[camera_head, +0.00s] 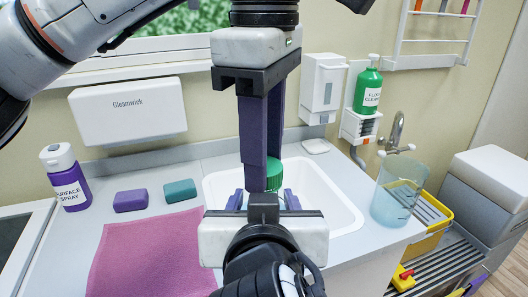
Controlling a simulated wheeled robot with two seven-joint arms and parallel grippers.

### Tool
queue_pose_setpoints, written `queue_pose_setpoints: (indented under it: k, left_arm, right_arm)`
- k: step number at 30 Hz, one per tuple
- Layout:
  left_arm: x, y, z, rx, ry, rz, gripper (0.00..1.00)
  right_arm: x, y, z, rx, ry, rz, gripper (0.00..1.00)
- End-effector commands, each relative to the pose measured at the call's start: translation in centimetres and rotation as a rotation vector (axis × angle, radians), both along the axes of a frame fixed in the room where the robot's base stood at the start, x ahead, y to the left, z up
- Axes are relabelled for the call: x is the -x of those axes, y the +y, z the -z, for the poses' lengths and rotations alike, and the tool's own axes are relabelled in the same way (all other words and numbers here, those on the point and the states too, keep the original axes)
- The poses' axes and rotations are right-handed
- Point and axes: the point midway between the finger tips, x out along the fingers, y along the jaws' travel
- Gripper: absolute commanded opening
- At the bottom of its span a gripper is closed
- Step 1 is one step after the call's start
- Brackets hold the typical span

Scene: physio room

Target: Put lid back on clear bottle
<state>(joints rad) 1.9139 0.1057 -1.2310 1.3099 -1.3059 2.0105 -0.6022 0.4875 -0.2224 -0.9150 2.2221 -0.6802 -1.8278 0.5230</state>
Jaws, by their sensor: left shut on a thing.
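My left gripper (262,182) reaches down from the top centre with long purple fingers. It is shut on a ribbed green lid (274,174), which is partly hidden behind the front finger. The lid is over the white sink area. My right gripper (263,200) comes up from the bottom centre, just below the lid. Its blue fingertips stand apart at either side; what is between them is hidden by its own body and the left fingers. I cannot make out the clear bottle there. A clear, bluish open vessel (396,194) stands on the right.
A green cleaner bottle (368,86), tap (396,134) and yellow caddy (436,238) are on the right.

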Motion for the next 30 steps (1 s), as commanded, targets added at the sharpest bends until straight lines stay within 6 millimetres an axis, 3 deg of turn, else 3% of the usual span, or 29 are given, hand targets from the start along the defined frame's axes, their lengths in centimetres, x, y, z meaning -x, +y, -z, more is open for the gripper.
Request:
queue_pose_setpoints:
  k: [6,11,16,17,19,30]
  left_arm:
    - [-0.06,0.00,-0.01,0.004,-0.002,0.476,0.09]
    - [-0.06,0.02,0.01,0.005,-0.001,0.763,0.09]
    - [-0.07,0.02,0.01,0.005,-0.001,0.774,0.09]
    - [-0.07,0.03,0.01,0.005,-0.001,0.774,0.40]
    - [-0.06,0.03,0.01,0.005,0.000,0.773,0.52]
    - [-0.04,0.04,-0.63,0.003,-0.001,0.772,0.54]
  right_arm:
    - [0.05,0.09,-0.10,-0.001,-0.002,-0.003,0.00]
    - [0.05,0.09,-0.10,-0.001,-0.002,-0.003,0.00]
    - [0.05,0.09,-0.10,-0.001,-0.002,-0.003,0.00]
    - [0.05,0.09,-0.10,-0.001,-0.002,-0.003,0.00]
    - [0.04,0.08,-0.09,-0.001,-0.002,-0.003,0.00]
    - [0.00,0.02,-0.12,-0.001,-0.003,-0.001,0.00]
